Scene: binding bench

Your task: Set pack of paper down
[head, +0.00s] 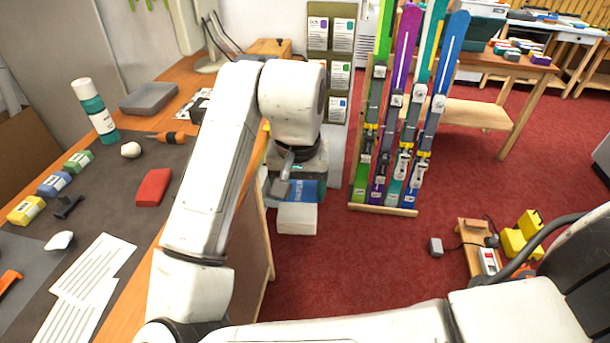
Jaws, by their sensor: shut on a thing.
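My gripper (284,186) is in the head view near the middle, hanging off the right side of the workbench. It is shut on the pack of paper (306,191), which shows a blue face with lettering. A white block-like part shows just below the blue face; I cannot tell if it belongs to the pack. The gripper and my arm hide part of the pack. The pack is held beyond the bench (214,75) edge, with red floor behind it.
The bench's dark mat (105,190) bears a red block (153,187), a teal bottle (95,110), a screwdriver (172,137), coloured boxes and white sheets (92,285). A rack of skis (385,203) stands to the right. Red floor (370,265) is open in front, with yellow items (520,238) at right.

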